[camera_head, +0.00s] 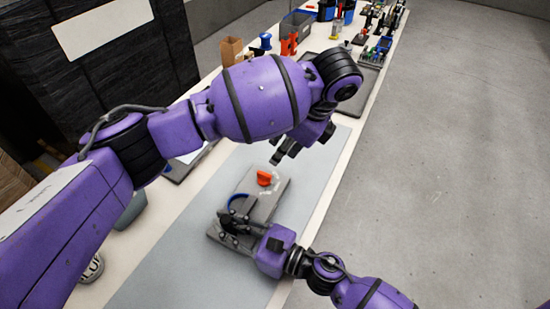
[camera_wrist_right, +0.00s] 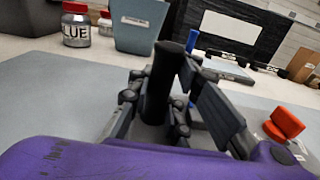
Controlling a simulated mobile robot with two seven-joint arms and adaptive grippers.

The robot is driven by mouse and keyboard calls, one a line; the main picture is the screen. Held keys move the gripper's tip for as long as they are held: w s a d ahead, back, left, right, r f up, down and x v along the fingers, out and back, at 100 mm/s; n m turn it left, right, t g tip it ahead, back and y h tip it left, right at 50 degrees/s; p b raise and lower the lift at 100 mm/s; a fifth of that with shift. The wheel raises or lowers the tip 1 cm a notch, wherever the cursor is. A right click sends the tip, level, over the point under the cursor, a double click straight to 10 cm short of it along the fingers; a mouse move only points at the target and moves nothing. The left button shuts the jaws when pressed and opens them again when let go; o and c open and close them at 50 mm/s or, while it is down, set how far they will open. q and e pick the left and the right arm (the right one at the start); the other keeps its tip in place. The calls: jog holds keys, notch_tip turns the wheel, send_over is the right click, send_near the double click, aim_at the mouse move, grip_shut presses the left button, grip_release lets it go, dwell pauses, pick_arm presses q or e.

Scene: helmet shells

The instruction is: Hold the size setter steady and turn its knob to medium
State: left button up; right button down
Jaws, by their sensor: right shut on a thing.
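The size setter (camera_head: 268,206) is a grey plate lying on the grey-blue mat, with an orange knob (camera_head: 264,178) at its far end and a blue curved part (camera_head: 237,201) nearer. My right gripper (camera_head: 231,227) is at the near end of the setter. In the right wrist view its fingers are shut on an upright black handle (camera_wrist_right: 160,82), and the orange knob (camera_wrist_right: 285,123) stands to the right. My left gripper (camera_head: 280,152) hangs above and beyond the knob, apart from it. My left arm hides part of it, so its opening is unclear.
A glue jar (camera_wrist_right: 76,25) and a grey bin (camera_wrist_right: 138,25) stand beside the mat (camera_head: 190,262). Dark trays, a cardboard box (camera_head: 231,50) and several small parts crowd the far table. The mat around the setter looks clear.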

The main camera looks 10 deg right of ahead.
pick_arm(q)
jog(key=shift+s+d+r, duration=0.1)
jog(key=shift+s+r, duration=0.05)
jog(key=shift+r, duration=0.15)
pick_arm(e)
jog(key=c, duration=1.5)
grip_release()
jog(key=shift+c, duration=0.2)
jog(key=shift+d, duration=0.1)
